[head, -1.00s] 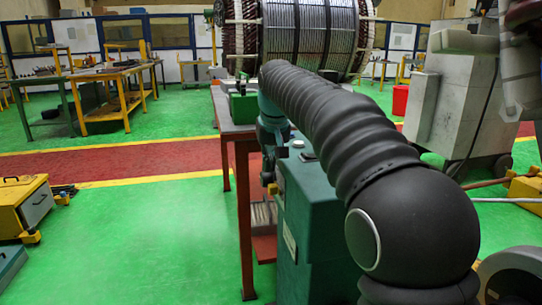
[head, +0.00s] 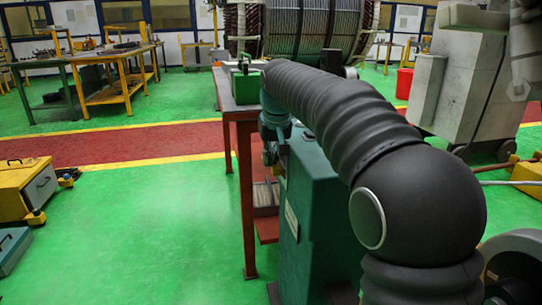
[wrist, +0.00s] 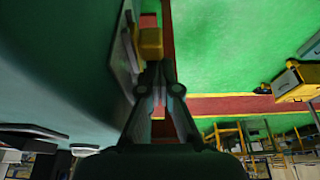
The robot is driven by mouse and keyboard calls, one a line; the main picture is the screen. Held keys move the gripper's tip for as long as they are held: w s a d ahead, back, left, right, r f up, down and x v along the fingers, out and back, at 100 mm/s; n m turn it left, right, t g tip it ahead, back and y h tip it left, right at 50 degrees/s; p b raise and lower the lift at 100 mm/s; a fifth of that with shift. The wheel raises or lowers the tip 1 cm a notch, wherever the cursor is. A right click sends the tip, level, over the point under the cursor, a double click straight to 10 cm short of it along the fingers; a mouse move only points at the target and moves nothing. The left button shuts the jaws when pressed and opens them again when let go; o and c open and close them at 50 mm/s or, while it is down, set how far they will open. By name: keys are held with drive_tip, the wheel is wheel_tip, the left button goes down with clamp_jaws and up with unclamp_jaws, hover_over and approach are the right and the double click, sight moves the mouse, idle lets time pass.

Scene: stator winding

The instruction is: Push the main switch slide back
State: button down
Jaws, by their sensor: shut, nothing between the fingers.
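The green cabinet (head: 312,205) stands in the middle of the head view, beside the red-legged table. In the wrist view its green side (wrist: 65,60) fills the left. A small yellow and red block (wrist: 151,40) sticks out from that side, beside a grey plate (wrist: 122,50); it looks like the switch slide. My gripper (wrist: 160,68) is shut and empty. Its fingertips are right at the near end of the block; I cannot tell whether they touch. In the head view my arm covers the cabinet's top, and the block cannot be made out.
The red-legged table (head: 237,115) stands behind the cabinet, with the large stator (head: 300,30) beyond. A yellow drawer unit (head: 25,195) is at the left. The green floor (head: 165,220) left of the cabinet is clear. A grey machine (head: 465,75) stands at the right.

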drive_tip(key=shift+s+d+f, duration=0.1)
drive_tip(key=shift+s, duration=0.35)
drive_tip(key=shift+s+r+p, duration=0.1)
drive_tip(key=shift+r+p, duration=0.35)
drive_tip(key=shift+r, duration=0.05)
drive_tip(key=p+v, duration=0.1)
drive_tip(key=v, duration=0.8)
drive_tip(key=shift+d, duration=0.1)
